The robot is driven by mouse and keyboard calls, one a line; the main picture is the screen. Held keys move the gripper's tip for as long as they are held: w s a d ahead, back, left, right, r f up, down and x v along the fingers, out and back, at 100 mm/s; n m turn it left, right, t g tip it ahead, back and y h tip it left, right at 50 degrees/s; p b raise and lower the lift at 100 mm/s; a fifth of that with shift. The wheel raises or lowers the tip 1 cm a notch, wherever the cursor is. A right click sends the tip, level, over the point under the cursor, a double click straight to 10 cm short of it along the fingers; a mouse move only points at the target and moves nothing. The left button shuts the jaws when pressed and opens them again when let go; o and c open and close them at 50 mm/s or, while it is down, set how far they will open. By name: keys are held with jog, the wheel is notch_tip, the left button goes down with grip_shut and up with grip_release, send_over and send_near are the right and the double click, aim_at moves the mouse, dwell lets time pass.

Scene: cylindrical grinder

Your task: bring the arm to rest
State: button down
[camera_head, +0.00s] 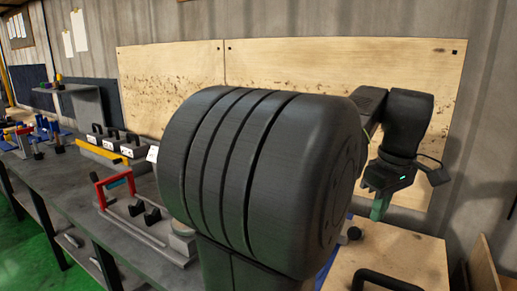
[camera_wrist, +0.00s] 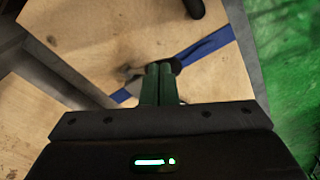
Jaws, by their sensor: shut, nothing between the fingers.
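My gripper (camera_head: 378,210) hangs at the right of the head view, fingers pointing down over a light wooden surface. In the wrist view its two dark green fingers (camera_wrist: 157,72) are side by side and closed, with nothing between them. My arm fills the middle of the head view and hides much of the bench behind it.
The wooden top (camera_head: 400,255) lies below my gripper, with a black handle (camera_head: 385,281) at its front. A blue strip (camera_wrist: 207,45) crosses the wood behind the fingers. The grey bench (camera_head: 75,180) at left holds a red-handled fixture (camera_head: 115,187) and several tools. Green floor (camera_wrist: 285,60) is clear.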

notch_tip(320, 180, down, 4)
jog(key=shift+w+a+f, duration=0.1)
jog(key=shift+w+f, duration=0.05)
dwell(0.3)
